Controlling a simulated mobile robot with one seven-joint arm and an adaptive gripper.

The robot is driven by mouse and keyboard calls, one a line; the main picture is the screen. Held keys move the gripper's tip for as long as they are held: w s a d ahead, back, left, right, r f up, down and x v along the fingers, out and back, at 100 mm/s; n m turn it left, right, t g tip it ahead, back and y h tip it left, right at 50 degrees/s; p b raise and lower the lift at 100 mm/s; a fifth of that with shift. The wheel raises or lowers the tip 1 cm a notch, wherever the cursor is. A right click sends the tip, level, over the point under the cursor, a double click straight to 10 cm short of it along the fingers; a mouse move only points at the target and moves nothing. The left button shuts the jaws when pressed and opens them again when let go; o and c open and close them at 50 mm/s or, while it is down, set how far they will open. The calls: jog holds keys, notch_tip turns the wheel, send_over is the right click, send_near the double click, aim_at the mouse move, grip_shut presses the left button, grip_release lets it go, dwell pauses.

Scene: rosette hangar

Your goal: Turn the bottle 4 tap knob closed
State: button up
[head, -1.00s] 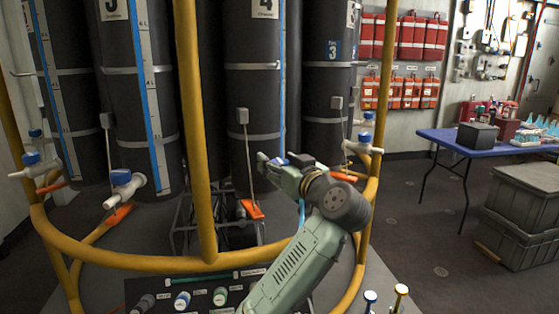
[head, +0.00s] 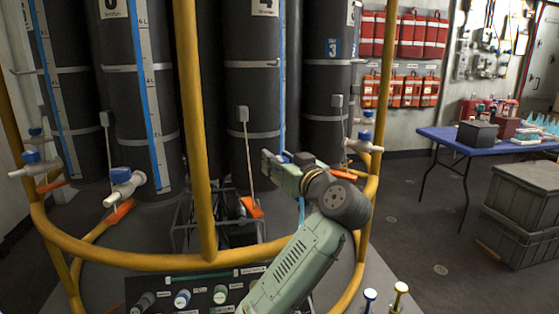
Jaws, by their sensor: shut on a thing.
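Bottle 4 (head: 252,110) is a tall dark cylinder with a "4" label at its top and a blue stripe down its right side. My gripper (head: 272,163), pale green, is in front of the lower part of this bottle. It is shut on the bottle 4 tap knob (head: 285,156), of which only a small blue piece shows behind my gripper and wrist. The rest of the tap is hidden, so I cannot tell the knob's angle.
A yellow tubular frame (head: 204,140) surrounds the bottles, with an upright left of my gripper. Other taps with blue knobs stand left (head: 122,178) and right (head: 364,138). A control panel (head: 200,293) is below. A blue table (head: 445,136) and grey crates (head: 520,225) stand right.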

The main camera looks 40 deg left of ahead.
jog(key=shift+f, duration=0.15)
jog(key=shift+f+m+t+h+b, duration=0.1)
jog(key=shift+m+t+h+b, duration=0.35)
jog(key=shift+t, duration=0.35)
jog(key=shift+m+t+h+b, duration=0.3)
jog(key=shift+m+t+h, duration=0.15)
jog(key=shift+m+t, duration=0.35)
jog(key=m+t+h, duration=0.2)
jog(key=t+h, duration=0.1)
jog(key=m+t+h+p, duration=0.1)
jog(key=m, duration=0.1)
jog(key=shift+r+h, duration=0.3)
jog(key=shift+h, duration=0.1)
jog(key=m+t+h, duration=0.1)
jog(key=m+h, duration=0.1)
jog(key=m+t+h, duration=0.1)
jog(key=m+h, duration=0.1)
jog(key=h, duration=0.1)
jog(key=shift+t, duration=0.4)
jog(key=shift+d+m+h, duration=0.1)
jog(key=shift+m+h, duration=0.95)
jog(key=shift+h, duration=0.7)
jog(key=shift+m+h, duration=1)
jog(key=shift+h, duration=0.75)
jog(key=o, duration=1.2)
